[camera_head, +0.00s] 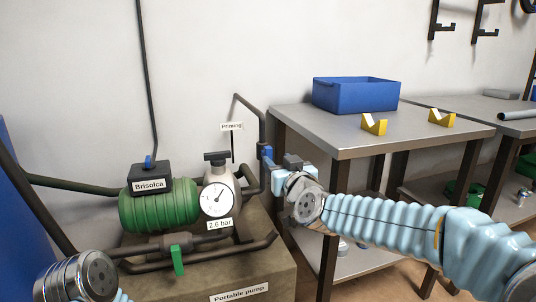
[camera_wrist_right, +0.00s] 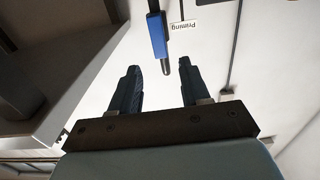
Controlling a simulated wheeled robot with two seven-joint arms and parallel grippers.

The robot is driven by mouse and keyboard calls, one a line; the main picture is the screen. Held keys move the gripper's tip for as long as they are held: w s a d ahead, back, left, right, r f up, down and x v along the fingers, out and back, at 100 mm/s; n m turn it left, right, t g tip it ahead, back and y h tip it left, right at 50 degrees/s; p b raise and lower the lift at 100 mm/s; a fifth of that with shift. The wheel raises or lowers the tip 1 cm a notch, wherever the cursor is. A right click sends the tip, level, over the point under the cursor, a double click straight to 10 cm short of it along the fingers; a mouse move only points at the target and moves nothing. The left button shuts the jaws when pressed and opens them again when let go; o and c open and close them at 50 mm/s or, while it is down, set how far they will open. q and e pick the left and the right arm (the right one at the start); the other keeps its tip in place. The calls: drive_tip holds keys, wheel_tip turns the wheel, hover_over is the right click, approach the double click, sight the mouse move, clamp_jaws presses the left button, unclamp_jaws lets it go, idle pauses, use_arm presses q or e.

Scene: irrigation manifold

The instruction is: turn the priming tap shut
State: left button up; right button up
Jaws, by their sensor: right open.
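The priming tap's blue lever (camera_head: 266,152) sits on the dark pipe at the right of the pump. In the right wrist view the blue lever (camera_wrist_right: 158,36) points down the picture toward my right gripper (camera_wrist_right: 159,68). In that view its free end shows between the open fingertips, with a gap on each side; contact cannot be told. In the head view my right gripper (camera_head: 274,165) is beside the pipe, close to the lever, partly hiding it. The "Priming" label (camera_head: 231,126) stands left of the pipe. My left gripper's fingers are not in view.
The green pump (camera_head: 160,208), gauge (camera_head: 217,199) and lower pipe with a green lever (camera_head: 178,260) stand left of my right gripper. A metal table (camera_head: 300,118) with a blue bin (camera_head: 356,95) and yellow blocks (camera_head: 374,125) is close on the right.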

sight(269, 153)
drive_tip(key=x, duration=0.8)
drive_tip(key=shift+w+f, duration=0.1)
drive_tip(key=shift+w, duration=0.15)
clamp_jaws()
